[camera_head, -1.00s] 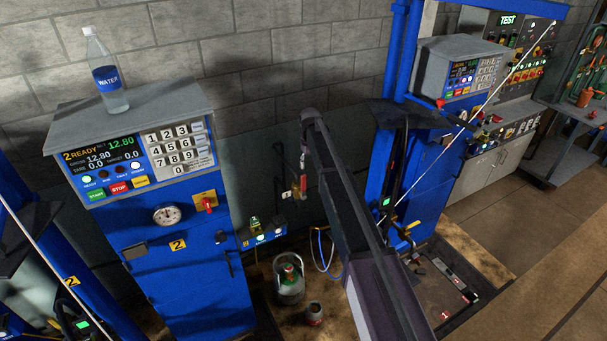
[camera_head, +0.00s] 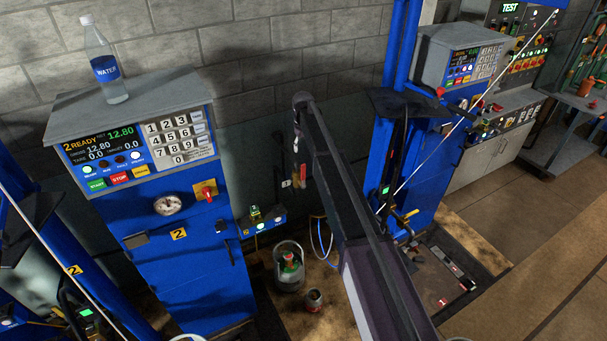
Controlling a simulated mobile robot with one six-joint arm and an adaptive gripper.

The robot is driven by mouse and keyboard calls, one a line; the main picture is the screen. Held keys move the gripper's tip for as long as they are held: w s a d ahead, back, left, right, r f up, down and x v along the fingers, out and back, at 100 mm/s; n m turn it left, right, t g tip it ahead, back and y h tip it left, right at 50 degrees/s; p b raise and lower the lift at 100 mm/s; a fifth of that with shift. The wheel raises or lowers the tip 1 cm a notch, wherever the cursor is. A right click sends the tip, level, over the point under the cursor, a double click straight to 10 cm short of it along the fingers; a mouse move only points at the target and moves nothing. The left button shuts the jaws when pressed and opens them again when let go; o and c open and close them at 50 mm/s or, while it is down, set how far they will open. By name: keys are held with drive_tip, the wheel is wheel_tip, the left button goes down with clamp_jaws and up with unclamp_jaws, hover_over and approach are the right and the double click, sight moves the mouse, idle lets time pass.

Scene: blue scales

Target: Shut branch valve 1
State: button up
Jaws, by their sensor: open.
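A small valve with a reddish upright lever (camera_head: 302,171) shows at the wall, just left of my dark arm. A small pale tag (camera_head: 286,184) is beside it; its marking is too small to read, so I cannot tell whether this is branch valve 1. My arm rises from the bottom right to a rounded joint near the picture's middle.
A blue scale cabinet (camera_head: 188,240) marked 2 stands left, with a red rotary handle (camera_head: 206,191) and a water bottle (camera_head: 104,62) on top. A gas cylinder (camera_head: 289,266) and small canister (camera_head: 313,299) are on the floor. Another blue scale cabinet (camera_head: 415,165) stands right.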

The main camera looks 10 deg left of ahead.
sight(303, 180)
drive_tip(key=shift+f+b, duration=6.2)
drive_tip(key=shift+f, duration=0.25)
clamp_jaws()
